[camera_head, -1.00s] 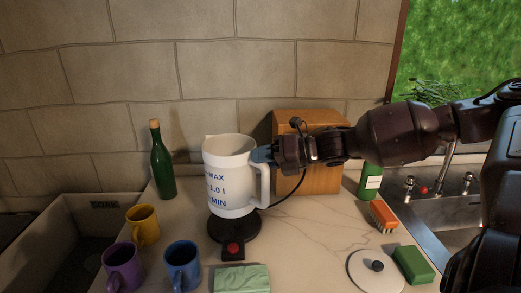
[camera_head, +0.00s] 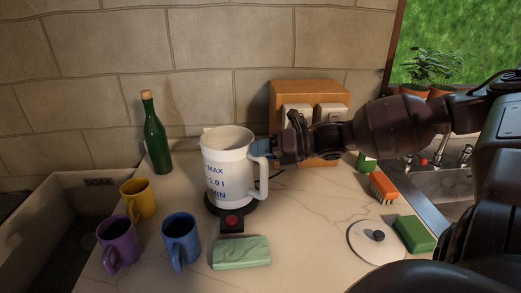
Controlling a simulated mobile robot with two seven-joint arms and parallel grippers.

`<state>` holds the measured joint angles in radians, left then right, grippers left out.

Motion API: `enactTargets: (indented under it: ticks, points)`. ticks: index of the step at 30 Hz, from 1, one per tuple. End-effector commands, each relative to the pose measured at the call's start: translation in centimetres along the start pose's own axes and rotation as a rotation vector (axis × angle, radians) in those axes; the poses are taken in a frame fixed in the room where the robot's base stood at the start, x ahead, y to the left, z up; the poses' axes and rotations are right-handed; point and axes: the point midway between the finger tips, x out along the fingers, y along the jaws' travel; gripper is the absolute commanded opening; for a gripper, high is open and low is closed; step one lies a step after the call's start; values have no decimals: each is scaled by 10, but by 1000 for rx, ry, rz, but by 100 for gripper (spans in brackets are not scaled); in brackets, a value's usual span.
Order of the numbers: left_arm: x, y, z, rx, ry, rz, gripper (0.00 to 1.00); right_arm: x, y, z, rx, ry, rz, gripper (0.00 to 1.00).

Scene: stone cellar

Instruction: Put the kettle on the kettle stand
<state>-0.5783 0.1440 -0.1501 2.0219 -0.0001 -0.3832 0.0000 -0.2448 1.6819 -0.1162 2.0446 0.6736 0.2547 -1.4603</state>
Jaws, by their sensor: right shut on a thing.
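The white kettle (camera_head: 224,170) with blue markings is open at the top and upright. It is at the black kettle stand (camera_head: 232,221), which has a red button at its front. The kettle's base covers most of the stand's disc and seems to touch it; a small gap cannot be ruled out. My right gripper (camera_head: 264,149) reaches in from the right and is shut on the upper part of the kettle's handle. The fingertips are partly hidden at the handle. The kettle's white lid (camera_head: 376,242) with a black knob lies on the counter. My left gripper is not in view.
Yellow (camera_head: 138,199), purple (camera_head: 119,244) and blue (camera_head: 181,241) mugs stand left of the stand. A green bottle (camera_head: 155,135) stands behind left, a wooden box with sockets (camera_head: 310,92) behind right. Sinks flank the counter.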

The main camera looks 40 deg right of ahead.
Motion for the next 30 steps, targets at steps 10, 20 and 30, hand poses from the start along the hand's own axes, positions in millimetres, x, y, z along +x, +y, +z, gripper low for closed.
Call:
enactTargets:
  ticks: [10, 20, 30]
  points:
    - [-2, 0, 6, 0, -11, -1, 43, 0, -2, -1, -1, 0, -1, 44]
    - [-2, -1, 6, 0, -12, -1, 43, 0, -1, -1, -1, 0, -1, 50]
    - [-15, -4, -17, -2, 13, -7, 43, -30, 5, 3, 0, -3, 0, 50]
